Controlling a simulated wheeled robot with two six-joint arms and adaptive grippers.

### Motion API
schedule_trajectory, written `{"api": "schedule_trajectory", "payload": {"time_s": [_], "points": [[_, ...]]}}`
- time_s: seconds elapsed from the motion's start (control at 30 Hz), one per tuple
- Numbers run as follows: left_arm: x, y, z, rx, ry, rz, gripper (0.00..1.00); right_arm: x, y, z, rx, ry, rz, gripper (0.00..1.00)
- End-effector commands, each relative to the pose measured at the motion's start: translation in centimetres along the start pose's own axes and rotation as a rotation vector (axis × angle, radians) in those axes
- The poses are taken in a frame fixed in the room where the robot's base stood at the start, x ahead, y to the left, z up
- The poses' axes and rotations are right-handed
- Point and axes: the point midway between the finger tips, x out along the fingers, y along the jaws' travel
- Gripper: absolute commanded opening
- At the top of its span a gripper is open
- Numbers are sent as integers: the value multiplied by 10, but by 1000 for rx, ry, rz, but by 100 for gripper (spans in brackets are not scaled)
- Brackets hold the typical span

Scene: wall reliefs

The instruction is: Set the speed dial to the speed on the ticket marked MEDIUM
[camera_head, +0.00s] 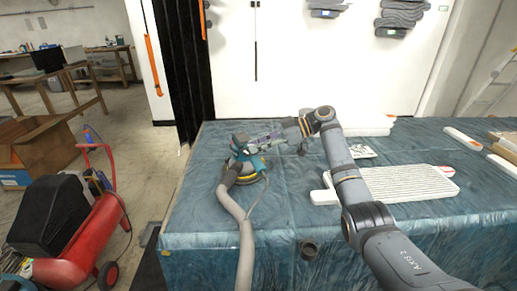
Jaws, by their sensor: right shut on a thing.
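A sander (245,172) with a teal body, a dark grip and a yellow pad stands on the blue-covered table (285,230), left of the table's middle. My right gripper (242,143) reaches in from the right and is shut at the top of the sander. The speed dial is too small or hidden behind the fingers to make out, so its setting cannot be read. A white card with dark marks (362,152) lies behind my right arm; it may hold the tickets, but no word on it is legible. My left gripper is not in view.
A grey hose (240,225) runs from the sander over the table's front edge. A white ribbed panel (410,184) lies on the right, partly behind my arm. White blocks (367,129) lie at the back. A red compressor (88,230) stands on the floor at left.

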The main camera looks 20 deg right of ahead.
Motion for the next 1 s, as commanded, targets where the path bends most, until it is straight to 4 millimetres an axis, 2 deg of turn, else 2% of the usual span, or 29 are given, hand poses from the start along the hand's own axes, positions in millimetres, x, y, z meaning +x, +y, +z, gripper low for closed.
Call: {"api": "schedule_trajectory", "payload": {"time_s": [0.6, 0.63, 0.77, 0.8, 1.0], "points": [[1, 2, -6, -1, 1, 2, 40, 1, 0, 1, -13, -3, -38, 0], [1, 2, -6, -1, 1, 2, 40, 1, 0, 1, -13, -3, -38, 24], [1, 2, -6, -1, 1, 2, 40, 1, 1, 1, -13, -2, -38, 42], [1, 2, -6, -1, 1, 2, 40, 1, 1, 1, -13, -2, -37, 45], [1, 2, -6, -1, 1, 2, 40, 0, 1, 1, -14, -2, -37, 45]]}}
